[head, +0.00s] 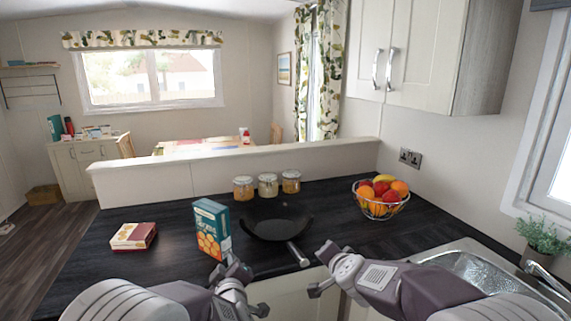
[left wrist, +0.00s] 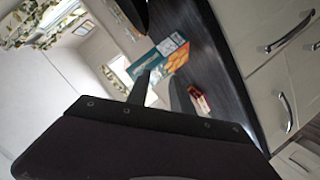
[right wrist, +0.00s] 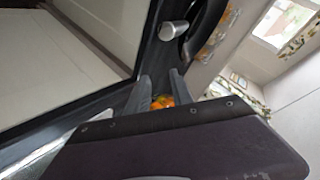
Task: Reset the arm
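My left gripper (head: 238,285) is at the front edge of the dark worktop, just in front of a blue and orange box. Its two fingers stand apart with nothing between them, as the left wrist view (left wrist: 157,85) also shows. My right gripper (head: 318,271) is at the same edge, right of the pan handle. Its fingers are apart and empty, as the right wrist view (right wrist: 160,85) also shows. Neither gripper holds anything.
The blue box (head: 212,229) stands upright, with a red and cream box (head: 133,236) lying to its left. A black pan (head: 277,222) has its handle towards me. Behind are three jars (head: 268,186); a fruit basket (head: 382,196) and a sink (head: 480,272) are right.

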